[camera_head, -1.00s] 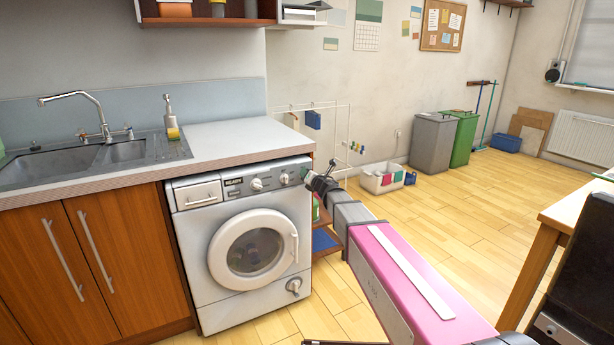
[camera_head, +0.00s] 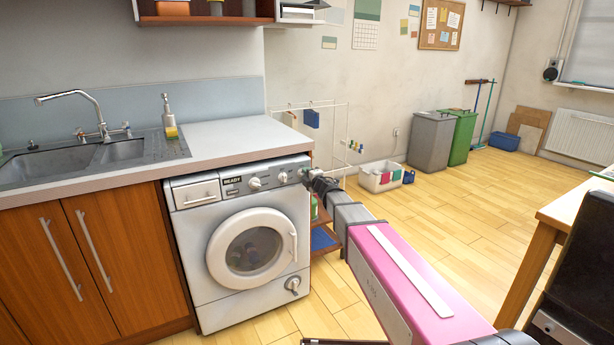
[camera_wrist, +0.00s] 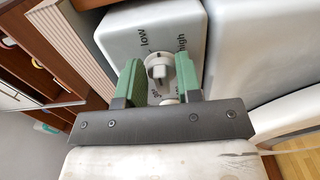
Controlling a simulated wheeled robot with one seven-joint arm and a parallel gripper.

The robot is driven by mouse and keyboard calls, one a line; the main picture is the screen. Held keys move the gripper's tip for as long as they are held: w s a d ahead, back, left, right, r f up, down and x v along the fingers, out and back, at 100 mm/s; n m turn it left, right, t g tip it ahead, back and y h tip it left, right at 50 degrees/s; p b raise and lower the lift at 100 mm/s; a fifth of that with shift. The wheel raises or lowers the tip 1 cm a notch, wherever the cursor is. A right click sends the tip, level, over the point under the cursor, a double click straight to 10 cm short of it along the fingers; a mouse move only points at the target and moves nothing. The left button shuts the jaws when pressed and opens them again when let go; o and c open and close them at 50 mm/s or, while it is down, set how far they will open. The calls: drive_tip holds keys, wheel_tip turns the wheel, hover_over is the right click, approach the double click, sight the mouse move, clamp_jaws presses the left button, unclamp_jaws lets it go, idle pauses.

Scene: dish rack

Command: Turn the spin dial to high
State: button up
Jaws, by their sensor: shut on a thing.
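The spin dial (camera_wrist: 158,71) is a round white knob on the washing machine's panel, with "low" at its upper left and "high" at its upper right in the wrist view. A third mark below it is partly hidden. My gripper (camera_wrist: 160,66) has its green fingers on either side of the dial, shut on it. I cannot tell exactly which mark the dial points at. In the head view my gripper (camera_head: 308,175) is at the right end of the front panel of the white washing machine (camera_head: 190,275) and covers most of the dial.
Two more knobs (camera_head: 254,183) and a display sit left on the panel. The machine's round door (camera_head: 252,248) is closed. The counter (camera_head: 225,138) overhangs above. A shelf with bottles (camera_head: 322,238) stands close on the right; open floor (camera_head: 450,215) lies beyond.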

drive_tip(key=shift+s+a+f+m, duration=0.1)
drive_tip(key=shift+f+m, duration=0.05)
drive_tip(key=shift+m, duration=1.5)
drive_tip(key=shift+w+f+m, duration=0.1)
drive_tip(key=shift+f+m, duration=0.1)
drive_tip(key=shift+m, duration=1.4)
drive_tip(key=shift+s+a+f+m, duration=0.1)
drive_tip(key=shift+f+m, duration=0.05)
drive_tip(key=shift+m, duration=1.5)
drive_tip(key=o, duration=0.6)
drive_tip(key=shift+s+d, duration=0.1)
drive_tip(key=v, duration=1)
drive_tip(key=shift+s+d, duration=0.15)
drive_tip(key=shift+s, duration=0.15)
